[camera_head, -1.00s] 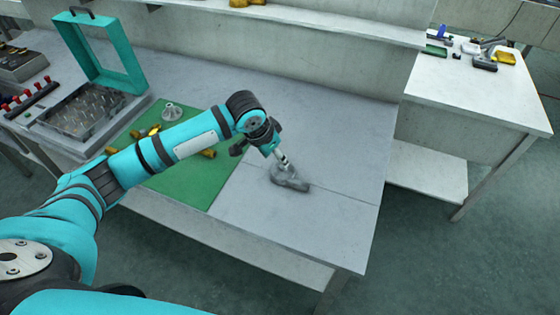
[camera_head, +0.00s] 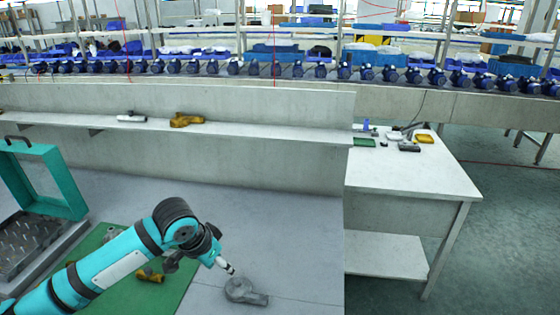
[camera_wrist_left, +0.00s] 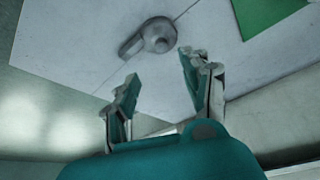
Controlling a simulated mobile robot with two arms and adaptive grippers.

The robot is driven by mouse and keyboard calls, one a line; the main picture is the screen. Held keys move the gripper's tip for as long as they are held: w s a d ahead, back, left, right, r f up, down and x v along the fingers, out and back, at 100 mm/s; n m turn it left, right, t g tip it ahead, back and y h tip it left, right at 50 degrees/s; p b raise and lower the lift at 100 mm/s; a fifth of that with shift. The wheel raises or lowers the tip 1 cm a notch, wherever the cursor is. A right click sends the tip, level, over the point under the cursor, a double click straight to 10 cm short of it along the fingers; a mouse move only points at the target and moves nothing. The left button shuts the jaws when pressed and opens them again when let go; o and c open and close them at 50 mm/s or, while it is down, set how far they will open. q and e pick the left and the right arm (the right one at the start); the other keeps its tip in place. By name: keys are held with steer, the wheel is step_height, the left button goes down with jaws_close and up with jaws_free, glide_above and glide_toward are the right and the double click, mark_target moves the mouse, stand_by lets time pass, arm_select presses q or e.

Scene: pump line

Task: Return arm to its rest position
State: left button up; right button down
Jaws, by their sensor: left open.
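My left arm reaches in from the lower left in the head view, over the workbench (camera_head: 290,215). My left gripper (camera_head: 230,271) is at its end, above and just left of a grey metal part (camera_head: 245,292) lying on the bench. In the left wrist view my left gripper (camera_wrist_left: 160,85) is open with nothing between its fingers. The grey part (camera_wrist_left: 155,36) lies beyond the fingertips, apart from them. My right gripper is in neither view.
A green mat (camera_head: 108,290) with brass-coloured parts lies left on the bench. Beside it stands a teal-framed case (camera_head: 72,190). A shelf (camera_head: 250,132) runs along the back wall. A white side table (camera_head: 410,175) with tools stands right. Blue pumps (camera_head: 300,69) line the back.

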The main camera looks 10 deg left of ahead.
arm_select(q)
steer(key=shift+m+h, duration=0.3)
steer(key=shift+h, duration=0.5)
steer(key=s+d+f, duration=0.3)
steer(key=s, duration=0.1)
steer(key=s+d+f, duration=0.3)
steer(key=s, duration=0.1)
steer(key=s+d+f, duration=0.2)
steer(key=s+d, duration=0.1)
steer(key=s, duration=0.1)
steer(key=shift+s+f, duration=0.4)
steer(key=s+a+f+n+y, duration=0.2)
steer(key=s+a, duration=0.2)
steer(key=s, duration=0.3)
steer(key=s+a+f+n+y, duration=0.15)
steer(key=s+a, duration=0.25)
steer(key=s, duration=0.4)
step_height(320, 180, down, 25)
steer(key=s+g, duration=0.1)
steer(key=g, duration=0.1)
steer(key=s+a+f, duration=0.2)
steer(key=s+f, duration=1.4)
steer(key=shift+a+f+g, duration=0.35)
steer(key=shift+f+g, duration=0.05)
steer(key=shift+s, duration=0.1)
